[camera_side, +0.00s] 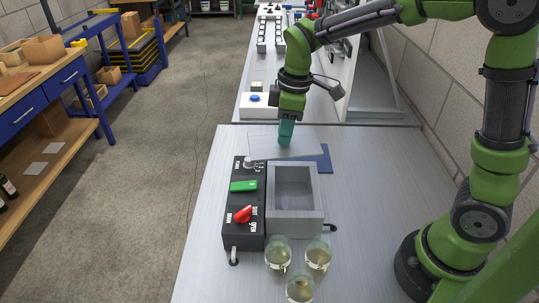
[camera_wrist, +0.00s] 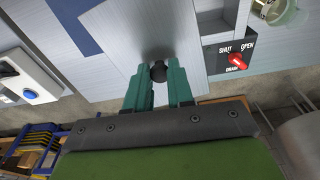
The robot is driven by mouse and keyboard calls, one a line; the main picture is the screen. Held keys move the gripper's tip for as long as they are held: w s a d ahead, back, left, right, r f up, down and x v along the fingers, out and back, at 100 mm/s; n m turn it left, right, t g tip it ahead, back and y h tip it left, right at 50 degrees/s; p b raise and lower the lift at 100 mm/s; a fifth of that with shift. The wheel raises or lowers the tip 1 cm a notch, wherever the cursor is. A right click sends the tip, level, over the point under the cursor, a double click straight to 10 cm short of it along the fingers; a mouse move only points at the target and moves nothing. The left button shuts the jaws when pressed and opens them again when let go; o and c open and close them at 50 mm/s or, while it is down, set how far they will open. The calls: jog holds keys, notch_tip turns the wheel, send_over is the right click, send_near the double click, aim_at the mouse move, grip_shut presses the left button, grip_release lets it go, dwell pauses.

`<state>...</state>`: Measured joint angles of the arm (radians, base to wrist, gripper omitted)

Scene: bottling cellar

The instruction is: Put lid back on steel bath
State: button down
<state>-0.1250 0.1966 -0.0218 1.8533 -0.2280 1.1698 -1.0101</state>
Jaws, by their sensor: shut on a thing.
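The steel bath (camera_side: 318,212) stands open on the bench in the side view, its inside empty. Its black control box (camera_side: 230,215) adjoins its left side, with a red knob and a green switch; the wrist view shows its SHUT, OPEN and DRAIN marks. The lid (camera_side: 305,146) is a flat grey plate behind the bath, partly over a blue mat (camera_side: 325,160). My gripper (camera_side: 285,141) is shut on the lid's dark knob (camera_wrist: 158,72), its teal fingers either side. The lid (camera_wrist: 125,35) looks level. Whether it touches the mat is hard to tell.
Several glasses of pale liquid (camera_side: 278,255) stand close in front of the bath. A white box with a blue button (camera_side: 256,99) is on the bench beyond. Bare bench lies right of the bath. A workbench (camera_side: 45,95) stands across the floor at left.

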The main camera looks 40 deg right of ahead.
jog(key=s+a+m, duration=0.1)
jog(key=s+a, duration=0.2)
jog(key=s, duration=0.3)
notch_tip(320, 180, down, 7)
jog(key=shift+w+d+m, duration=0.15)
jog(key=shift+d+m, duration=0.15)
jog(key=shift+m, duration=0.1)
jog(key=shift+f, duration=0.3)
dwell(1.7)
jog(key=shift+c, duration=2.2)
grip_release()
jog(key=shift+r, duration=0.15)
notch_tip(320, 180, up, 7)
